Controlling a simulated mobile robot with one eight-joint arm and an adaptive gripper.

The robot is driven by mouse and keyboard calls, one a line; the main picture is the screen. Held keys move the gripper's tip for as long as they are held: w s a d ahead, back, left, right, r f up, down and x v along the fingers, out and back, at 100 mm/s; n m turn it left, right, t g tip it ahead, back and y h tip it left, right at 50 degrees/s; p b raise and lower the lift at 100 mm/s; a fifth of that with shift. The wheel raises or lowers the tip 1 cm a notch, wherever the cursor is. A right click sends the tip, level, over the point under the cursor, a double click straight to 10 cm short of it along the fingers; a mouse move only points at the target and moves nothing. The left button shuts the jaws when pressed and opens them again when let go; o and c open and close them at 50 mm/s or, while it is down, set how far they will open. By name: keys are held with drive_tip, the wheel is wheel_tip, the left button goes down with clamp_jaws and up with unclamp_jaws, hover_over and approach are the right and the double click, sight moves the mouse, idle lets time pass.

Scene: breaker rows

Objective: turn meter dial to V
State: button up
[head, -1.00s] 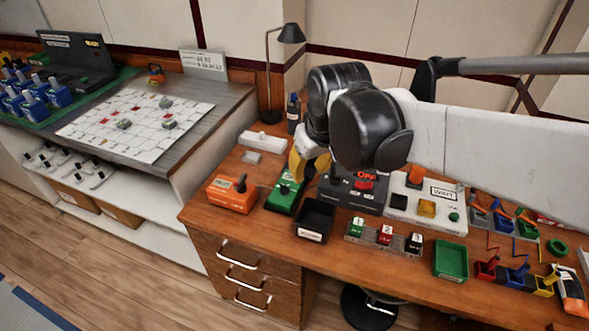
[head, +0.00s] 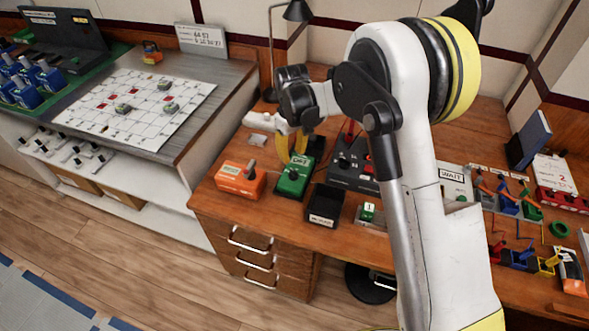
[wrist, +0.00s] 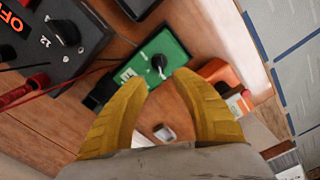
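My gripper (head: 291,157) points down at the green box's back edge. In the wrist view my gripper (wrist: 158,80) is open, its yellow fingers apart with nothing between them. I cannot tell whether they touch the box.
A black unit (head: 352,163) marked OFF, with red leads, stands close on the right. A black tray (head: 325,205) sits in front. A small grey piece (wrist: 164,133) lies below my fingers in the wrist view. My arm hides part of the desk's right side.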

sight(292, 170)
wheel_tip(292, 170, down, 8)
drive_tip(key=shift+f+b, duration=0.1)
drive_tip(key=shift+b, duration=1)
clamp_jaws()
